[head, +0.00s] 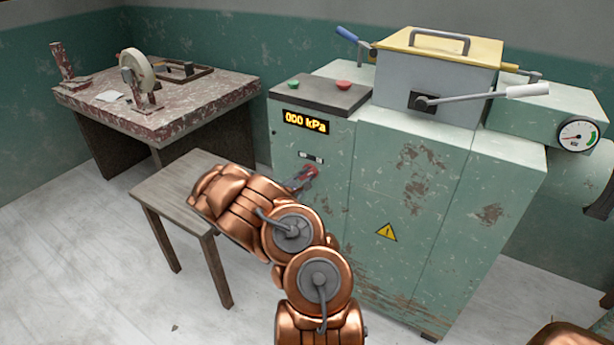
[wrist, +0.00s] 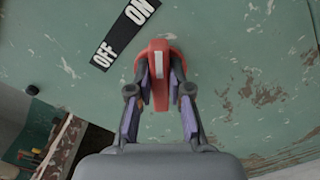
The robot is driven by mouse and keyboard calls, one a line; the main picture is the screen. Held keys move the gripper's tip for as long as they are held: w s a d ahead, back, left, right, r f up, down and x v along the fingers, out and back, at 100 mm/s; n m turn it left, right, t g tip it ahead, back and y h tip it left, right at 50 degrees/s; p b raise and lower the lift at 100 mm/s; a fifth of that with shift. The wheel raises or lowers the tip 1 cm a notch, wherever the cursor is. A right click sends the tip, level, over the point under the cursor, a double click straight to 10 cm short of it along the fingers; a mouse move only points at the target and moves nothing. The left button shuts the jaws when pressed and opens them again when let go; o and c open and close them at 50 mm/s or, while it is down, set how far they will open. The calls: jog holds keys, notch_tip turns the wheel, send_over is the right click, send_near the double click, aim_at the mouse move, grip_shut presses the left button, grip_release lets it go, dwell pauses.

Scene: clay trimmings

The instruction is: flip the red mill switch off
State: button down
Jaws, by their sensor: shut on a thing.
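The red mill switch (wrist: 159,98) is a rotary knob with a white line, on the green machine's front panel. It also shows small in the head view (head: 312,171), partly covered by my gripper. My gripper (wrist: 160,72) is shut on the switch, one finger on each side of its raised grip. In the head view my gripper (head: 303,182) reaches the panel from the left. A black label (wrist: 122,34) reading OFF and ON sits above left of the switch in the wrist view. Which word the switch points at, I cannot tell.
The green machine (head: 403,220) has a display (head: 306,121) reading 000 kPa, a green and a red button on top, and a grey lever (head: 480,97). A wooden bench (head: 180,190) stands close on the left. A worktable (head: 150,105) stands behind it.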

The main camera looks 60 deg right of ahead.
jog(key=shift+f+n+b, duration=0.1)
jog(key=shift+n+b, duration=0.2)
jog(key=shift+b, duration=0.1)
jog(key=n+b, duration=0.2)
jog(key=n, duration=0.1)
jog(key=shift+w+b, duration=0.1)
jog(key=shift+b, duration=0.3)
jog(key=shift+w+n, duration=0.2)
jog(key=shift+n, duration=3.35)
jog(key=shift+w+n, duration=0.2)
jog(key=shift+n, duration=3.35)
jog(key=c, duration=1.1)
grip_release()
jog(key=shift+a, duration=0.15)
